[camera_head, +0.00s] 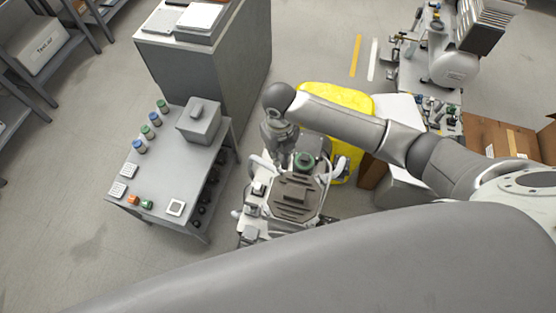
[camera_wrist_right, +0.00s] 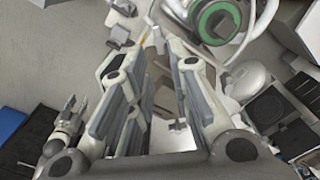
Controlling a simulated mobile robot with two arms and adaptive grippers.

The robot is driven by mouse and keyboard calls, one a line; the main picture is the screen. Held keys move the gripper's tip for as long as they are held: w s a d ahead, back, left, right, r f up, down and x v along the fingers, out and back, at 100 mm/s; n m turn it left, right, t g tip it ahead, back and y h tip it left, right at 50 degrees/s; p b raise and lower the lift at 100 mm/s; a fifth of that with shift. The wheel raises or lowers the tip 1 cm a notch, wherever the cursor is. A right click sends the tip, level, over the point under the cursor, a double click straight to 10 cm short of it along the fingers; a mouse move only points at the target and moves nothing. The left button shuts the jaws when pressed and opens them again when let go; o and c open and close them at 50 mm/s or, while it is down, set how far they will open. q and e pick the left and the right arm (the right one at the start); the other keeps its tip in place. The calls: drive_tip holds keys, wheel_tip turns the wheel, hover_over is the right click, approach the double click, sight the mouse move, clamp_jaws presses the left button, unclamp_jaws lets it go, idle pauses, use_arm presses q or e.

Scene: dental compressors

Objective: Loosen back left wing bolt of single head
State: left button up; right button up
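The compressor (camera_head: 296,192) stands on the floor in the middle of the head view, with a green round part (camera_head: 304,160) on its far side. That green ring also shows at the top of the right wrist view (camera_wrist_right: 216,20). My right gripper (camera_head: 283,160) points down over the far left part of the compressor. In the right wrist view its two fingers (camera_wrist_right: 158,62) are apart, with pale metal parts visible in the gap. I cannot see it holding anything. The back left wing bolt cannot be made out clearly. My left gripper is not in view.
A grey table (camera_head: 170,180) with bottles, a grey box (camera_head: 199,121) and small parts stands close at the left. A tall grey cabinet (camera_head: 210,60) is behind it. A yellow object (camera_head: 338,98) and a cardboard box (camera_head: 495,138) lie beyond and right.

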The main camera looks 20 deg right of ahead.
sight(279, 168)
wheel_tip(279, 168, down, 5)
drive_tip(key=shift+w+f+p, duration=0.1)
drive_tip(key=shift+p, duration=0.3)
wheel_tip(279, 168, down, 3)
drive_tip(key=shift+r, duration=0.2)
drive_tip(key=shift+f, duration=0.1)
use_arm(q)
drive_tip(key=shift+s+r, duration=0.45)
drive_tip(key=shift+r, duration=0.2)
use_arm(e)
clamp_jaws()
